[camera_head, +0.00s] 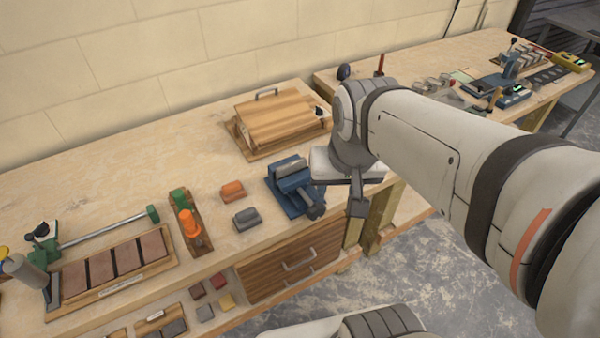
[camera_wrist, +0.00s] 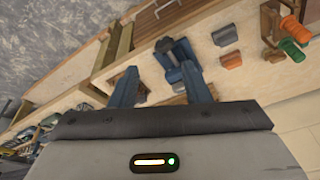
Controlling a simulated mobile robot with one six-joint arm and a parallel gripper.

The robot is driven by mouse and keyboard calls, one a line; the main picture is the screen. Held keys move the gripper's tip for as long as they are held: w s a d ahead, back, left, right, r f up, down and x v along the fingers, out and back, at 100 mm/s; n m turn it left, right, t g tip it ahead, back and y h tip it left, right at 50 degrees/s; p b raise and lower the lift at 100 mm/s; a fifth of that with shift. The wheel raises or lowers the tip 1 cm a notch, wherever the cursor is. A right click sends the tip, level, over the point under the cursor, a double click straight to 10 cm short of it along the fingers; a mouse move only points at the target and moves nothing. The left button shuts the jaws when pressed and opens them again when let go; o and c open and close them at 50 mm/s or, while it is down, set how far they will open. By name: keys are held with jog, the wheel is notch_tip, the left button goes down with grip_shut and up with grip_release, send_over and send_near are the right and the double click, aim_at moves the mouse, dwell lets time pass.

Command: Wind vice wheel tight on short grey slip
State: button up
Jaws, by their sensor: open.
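The blue vice (camera_head: 285,192) stands near the bench's front edge, just left of my gripper. It also shows in the wrist view (camera_wrist: 175,72), beyond and between my fingers. A dark blue round part, apparently its wheel (camera_head: 316,211), is at its front end. A short grey block (camera_head: 247,218) lies on the bench left of the vice and shows in the wrist view (camera_wrist: 224,36). Whether another slip sits between the vice jaws is unclear. My gripper (camera_head: 357,204) is open and empty, right of the vice; its spread fingers (camera_wrist: 161,86) are apart from the wheel.
An orange block (camera_head: 232,191) lies behind the grey one. A wooden box (camera_head: 275,120) stands behind the vice. A green and orange tool (camera_head: 190,225) and a tray of brown slabs (camera_head: 120,270) are at left. A drawer (camera_head: 290,265) is below. A second bench (camera_head: 440,62) is at right.

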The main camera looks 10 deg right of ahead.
aim_at(313, 207)
jog(key=w+f+m+g+b, duration=0.1)
jog(key=w+f+m+b, duration=0.3)
jog(key=f, duration=0.1)
jog(key=w+f+m+g+b, duration=0.1)
jog(key=w+f+m+b, duration=0.3)
jog(key=f, duration=0.2)
jog(key=w+f+m+g+b, duration=0.1)
jog(key=w+f+m+b, duration=0.3)
jog(key=w+f, duration=0.1)
jog(key=shift+a+f+m+b, duration=0.4)
jog(key=shift+f, duration=3.75)
jog(key=shift+c, duration=0.4)
grip_shut()
jog(key=shift+d+r+y, duration=0.1)
jog(key=shift+r+y, duration=0.05)
jog(key=shift+y, duration=0.15)
